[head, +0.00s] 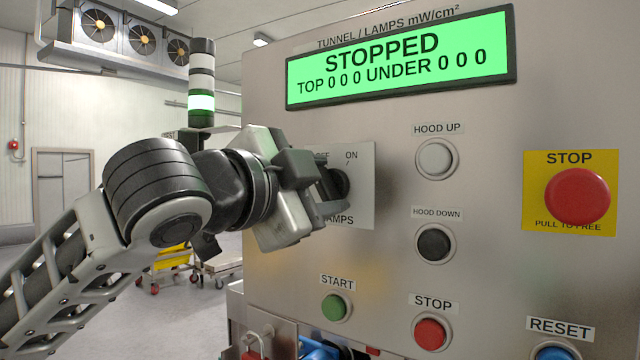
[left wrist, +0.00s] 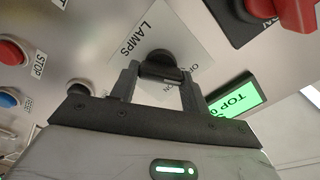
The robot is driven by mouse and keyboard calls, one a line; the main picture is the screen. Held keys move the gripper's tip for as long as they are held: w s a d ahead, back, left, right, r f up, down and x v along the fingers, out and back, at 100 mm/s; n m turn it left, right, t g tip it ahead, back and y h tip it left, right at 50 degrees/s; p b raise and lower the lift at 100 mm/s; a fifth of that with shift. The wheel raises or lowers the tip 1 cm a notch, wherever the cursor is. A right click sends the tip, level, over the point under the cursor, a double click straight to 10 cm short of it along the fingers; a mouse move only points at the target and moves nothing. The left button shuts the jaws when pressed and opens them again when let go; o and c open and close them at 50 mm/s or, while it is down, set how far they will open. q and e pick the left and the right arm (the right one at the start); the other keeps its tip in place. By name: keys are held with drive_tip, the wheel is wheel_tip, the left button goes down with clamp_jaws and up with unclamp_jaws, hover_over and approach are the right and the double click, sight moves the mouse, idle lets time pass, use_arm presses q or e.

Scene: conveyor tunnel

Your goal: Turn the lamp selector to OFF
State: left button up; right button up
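The lamp selector is a black knob on a pale LAMPS plate (head: 359,205), marked OFF at upper left and ON at upper right. In the head view my left gripper (head: 328,190) is in front of the plate and hides much of the knob and the OFF label. In the left wrist view the knob (left wrist: 160,65) sits between the two fingertips of my left gripper (left wrist: 160,75). The fingers are apart, one on each side of it; firm contact is not clear. The knob's exact pointing is hard to tell. My right gripper is in neither view.
The display (head: 400,58) reads STOPPED, with TOP and UNDER at zero. Right of the plate are the HOOD UP button (head: 436,158), HOOD DOWN button (head: 434,243) and a large red STOP button (head: 577,196). A green START button (head: 335,307) is below. A lit stack light (head: 202,103) stands left.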

use_arm(q)
drive_tip(key=o, duration=0.4)
drive_tip(key=shift+c, duration=0.2)
drive_tip(key=b+v, duration=0.3)
drive_tip(key=v, duration=1.3)
